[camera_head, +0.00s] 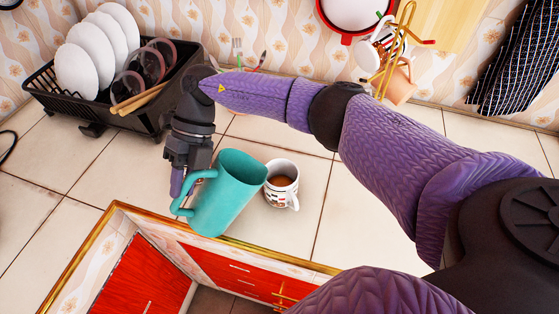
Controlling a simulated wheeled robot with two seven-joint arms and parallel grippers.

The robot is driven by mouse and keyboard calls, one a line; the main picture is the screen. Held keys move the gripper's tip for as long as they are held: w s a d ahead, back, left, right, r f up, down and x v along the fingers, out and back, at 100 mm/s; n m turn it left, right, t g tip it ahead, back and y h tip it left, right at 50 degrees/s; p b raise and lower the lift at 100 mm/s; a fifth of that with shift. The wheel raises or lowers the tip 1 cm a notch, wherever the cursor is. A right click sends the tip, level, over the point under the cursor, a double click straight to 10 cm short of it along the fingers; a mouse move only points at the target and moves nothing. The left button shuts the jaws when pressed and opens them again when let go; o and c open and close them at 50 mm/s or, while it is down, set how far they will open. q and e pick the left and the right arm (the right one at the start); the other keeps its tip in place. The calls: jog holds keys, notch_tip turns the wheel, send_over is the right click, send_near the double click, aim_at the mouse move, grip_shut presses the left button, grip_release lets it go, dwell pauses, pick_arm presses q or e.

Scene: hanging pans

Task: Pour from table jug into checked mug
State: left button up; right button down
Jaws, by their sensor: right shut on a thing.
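The teal jug (228,190) is tilted to the right, its upper rim close to the mug. My right gripper (184,190) is shut on the jug's handle at its left side; the fingertips are partly hidden by the handle. The checked mug (281,186) stands upright on the tiled counter just right of the jug, with brown liquid inside and its handle toward the lower right. I cannot see a stream between jug and mug, nor what is in the jug. My left gripper is not in view.
A black dish rack (98,112) with white plates and glasses stands at the upper left. A gold mug stand (396,50) with hanging mugs is at the back. The counter's front edge (300,262) runs just below the jug, above red cabinets.

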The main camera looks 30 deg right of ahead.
jog(key=shift+a+f+h, duration=0.2)
jog(key=shift+f+h, duration=0.05)
jog(key=shift+h, duration=0.15)
jog(key=a+f+m+h+b, duration=0.1)
jog(key=a+f+h+b, duration=0.5)
jog(key=b, duration=0.4)
jog(key=shift+m+h+b, duration=0.3)
jog(key=shift+h, duration=0.1)
